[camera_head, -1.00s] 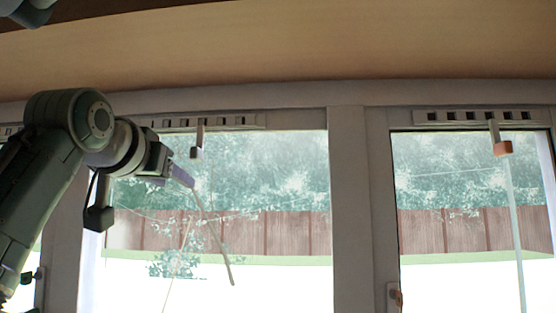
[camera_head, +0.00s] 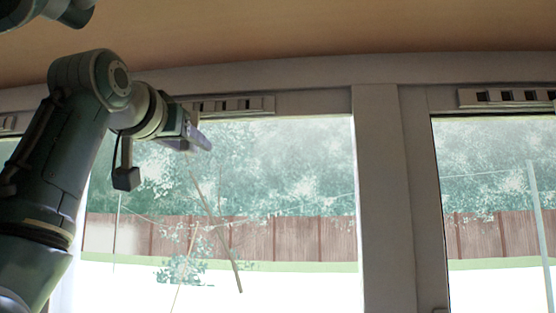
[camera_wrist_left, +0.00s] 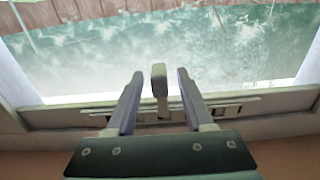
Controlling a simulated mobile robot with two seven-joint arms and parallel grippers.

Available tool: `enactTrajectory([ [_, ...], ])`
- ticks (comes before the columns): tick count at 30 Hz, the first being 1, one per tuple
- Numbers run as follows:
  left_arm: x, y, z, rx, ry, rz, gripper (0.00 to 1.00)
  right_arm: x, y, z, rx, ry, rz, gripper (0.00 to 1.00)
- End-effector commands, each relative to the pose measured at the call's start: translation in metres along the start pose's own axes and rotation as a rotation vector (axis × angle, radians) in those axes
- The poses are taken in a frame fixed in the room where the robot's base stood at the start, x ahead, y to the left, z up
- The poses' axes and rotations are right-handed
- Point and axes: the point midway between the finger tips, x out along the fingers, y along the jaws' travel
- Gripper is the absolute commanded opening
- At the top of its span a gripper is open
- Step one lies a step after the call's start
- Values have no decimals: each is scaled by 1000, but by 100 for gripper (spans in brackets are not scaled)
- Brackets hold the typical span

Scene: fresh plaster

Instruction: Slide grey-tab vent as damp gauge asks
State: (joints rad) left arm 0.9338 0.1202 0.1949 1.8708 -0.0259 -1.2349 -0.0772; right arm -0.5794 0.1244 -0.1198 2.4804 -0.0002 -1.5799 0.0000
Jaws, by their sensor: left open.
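The vent (camera_head: 235,104) is a pale slotted strip along the top of the middle window; it also shows in the left wrist view (camera_wrist_left: 235,108). Its grey tab (camera_wrist_left: 158,78) stands between the two fingers of my left gripper (camera_wrist_left: 160,76) in that view, with a gap on each side. My left gripper (camera_head: 198,138) is open at the left end of the vent in the head view and hides the tab there. I see no damp gauge. My right gripper is not in view.
Another vent (camera_head: 508,98) runs above the right window. A thick white post (camera_head: 382,190) stands between the windows. The wooden-looking surface (camera_head: 300,35) is above the frame. Thin lines cross the view by the middle window.

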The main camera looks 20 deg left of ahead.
Motion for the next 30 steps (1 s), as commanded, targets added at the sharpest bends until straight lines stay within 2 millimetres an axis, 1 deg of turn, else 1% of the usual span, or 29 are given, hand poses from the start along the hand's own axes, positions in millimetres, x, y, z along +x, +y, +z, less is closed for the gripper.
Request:
enactTrajectory([
  [8,-1,0,0,0,0,0,52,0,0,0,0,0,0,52],
  [9,-1,0,0,0,0,0,51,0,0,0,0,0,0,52],
  [23,0,0,0,0,0,0,0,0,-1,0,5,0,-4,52],
  [30,0,0,0,0,0,0,0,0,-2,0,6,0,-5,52],
])
